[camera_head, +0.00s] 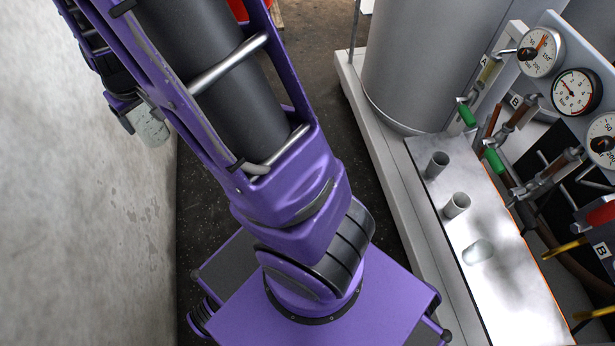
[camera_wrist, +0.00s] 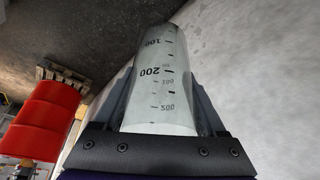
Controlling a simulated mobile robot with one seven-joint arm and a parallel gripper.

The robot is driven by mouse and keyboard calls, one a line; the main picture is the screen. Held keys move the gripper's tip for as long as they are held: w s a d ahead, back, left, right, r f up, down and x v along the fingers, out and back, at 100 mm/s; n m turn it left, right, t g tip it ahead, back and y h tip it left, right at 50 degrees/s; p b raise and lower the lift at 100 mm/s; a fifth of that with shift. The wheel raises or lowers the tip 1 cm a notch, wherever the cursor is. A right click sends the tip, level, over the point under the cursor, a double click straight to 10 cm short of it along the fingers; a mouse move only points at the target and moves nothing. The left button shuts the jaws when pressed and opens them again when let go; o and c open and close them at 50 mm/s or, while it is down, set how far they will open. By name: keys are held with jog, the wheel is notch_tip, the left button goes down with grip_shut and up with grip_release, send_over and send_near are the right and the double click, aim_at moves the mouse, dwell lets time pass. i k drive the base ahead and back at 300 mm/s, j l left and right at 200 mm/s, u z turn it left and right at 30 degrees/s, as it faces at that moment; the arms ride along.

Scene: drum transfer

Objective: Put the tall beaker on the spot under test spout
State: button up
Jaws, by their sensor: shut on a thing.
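The tall beaker (camera_wrist: 165,85) is clear, with dark volume marks, and fills the middle of the wrist view. My gripper (camera_wrist: 165,110) is shut on it, one finger on each side. In the head view the beaker (camera_head: 150,128) hangs at the upper left, beside the pale wall, with my gripper (camera_head: 126,106) partly hidden behind my arm. A light metal shelf (camera_head: 505,295) lies at the right, well apart from the beaker. A pale, rounded, translucent shape (camera_head: 478,251) is on it; I cannot tell whether it is a vessel or a mark. The test spout is not clearly identifiable.
Two grey open cylinders (camera_head: 437,164) stand on the shelf. Behind it are gauges (camera_head: 541,52), pipes and green-handled valves (camera_head: 467,115). A large grey tank (camera_head: 430,60) stands at the back. A red drum (camera_wrist: 45,115) shows in the wrist view. The wall (camera_head: 80,220) is close at left.

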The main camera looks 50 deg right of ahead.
aim_at(521, 325)
jog(key=z, duration=4.85)
